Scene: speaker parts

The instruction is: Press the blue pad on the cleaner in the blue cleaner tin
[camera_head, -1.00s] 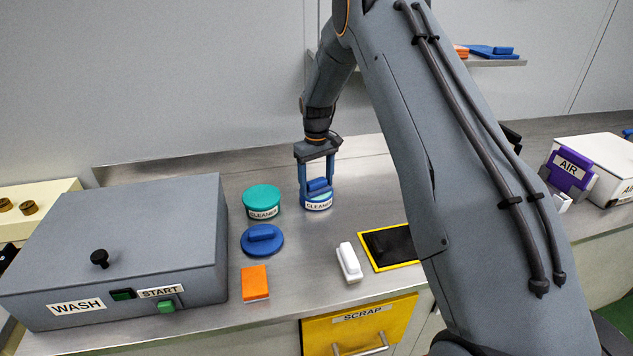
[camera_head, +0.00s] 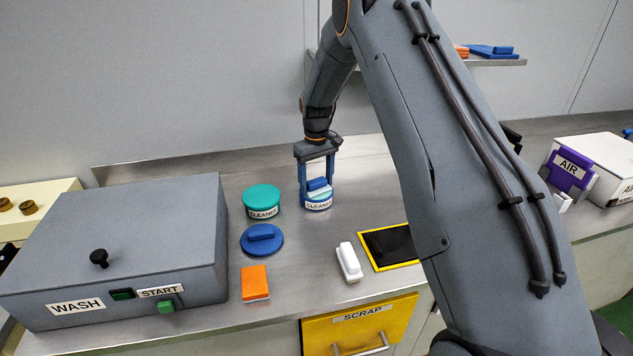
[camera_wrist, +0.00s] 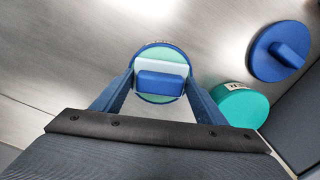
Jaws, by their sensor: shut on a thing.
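The blue cleaner tin (camera_head: 318,204) stands on the steel bench with a CLEANER label on its front. Pale green cleaner shows inside its rim in the wrist view (camera_wrist: 176,53). My gripper (camera_head: 317,190) points down over the tin, its fingers shut on the blue pad (camera_head: 318,184). The pad also shows in the wrist view (camera_wrist: 160,83), between the fingers, with a pale layer under its blue handle. It is over the tin's opening. I cannot tell whether its underside touches the cleaner.
A teal cleaner tin (camera_head: 262,200) and a blue lid (camera_head: 262,239) lie left of it. An orange pad (camera_head: 255,283), a white pad (camera_head: 349,262) and the yellow-edged scrap opening (camera_head: 391,247) are nearer. The grey wash box (camera_head: 130,240) fills the left.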

